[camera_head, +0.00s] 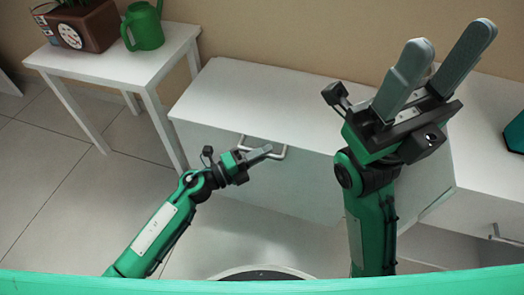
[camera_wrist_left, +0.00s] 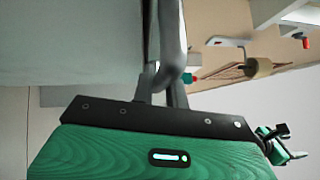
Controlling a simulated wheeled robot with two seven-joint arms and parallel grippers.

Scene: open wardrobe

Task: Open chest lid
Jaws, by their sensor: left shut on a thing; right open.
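The white chest (camera_head: 215,95) stands in the middle of the head view, its flat lid (camera_head: 265,100) lying down and looking closed. A grey bar handle (camera_head: 283,154) sits at its front edge. My left gripper (camera_head: 264,151) is at this handle and shut on it. In the left wrist view its fingers (camera_wrist_left: 171,75) are together beside a pale chest surface (camera_wrist_left: 70,45); the grip itself is partly hidden. My right gripper (camera_head: 442,55) is raised above the right part of the chest, open and empty, hiding part of the lid.
A white side table (camera_head: 155,65) stands left of the chest, with a green watering can (camera_head: 147,27) and a brown planter (camera_head: 88,27). A white unit (camera_head: 490,150) adjoins on the right, with a dark green object (camera_head: 515,133) on it. Tiled floor is clear at left.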

